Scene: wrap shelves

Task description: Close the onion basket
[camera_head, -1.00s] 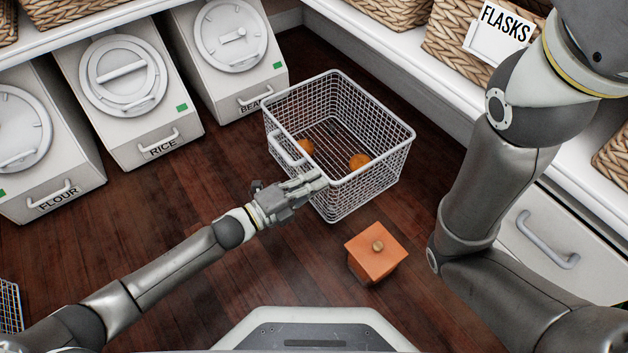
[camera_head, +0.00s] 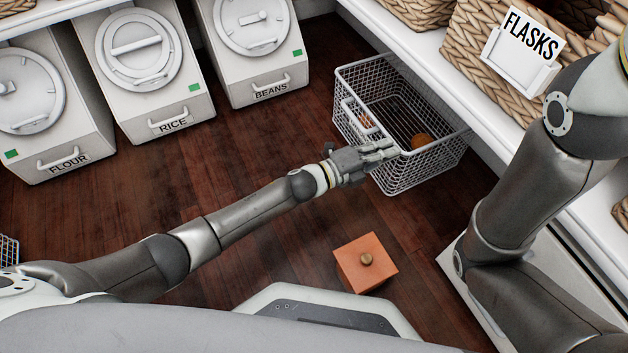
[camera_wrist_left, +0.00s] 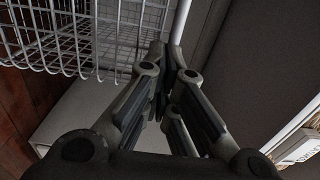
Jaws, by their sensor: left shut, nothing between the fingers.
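The onion basket (camera_head: 437,168) is a white wire basket with a handle on its left side. Its far right part is under the shelf edge, and its near left part sticks out over the floor. Two orange-brown onions (camera_head: 421,141) lie inside. My left gripper (camera_head: 390,149) is shut and empty, with its fingers at the near rim of the basket. In the left wrist view, the shut fingers (camera_wrist_left: 170,62) are beside the basket's wire wall (camera_wrist_left: 85,35). Contact is hard to tell. My right arm is at the right, but its gripper is out of view.
An orange box (camera_head: 366,263) with a round knob stands on the floor nearby. White bins for flour, rice and beans (camera_head: 262,75) line the back left. A white shelf (camera_head: 455,85) holds a wicker flasks basket (camera_head: 485,55). The wooden floor between is clear.

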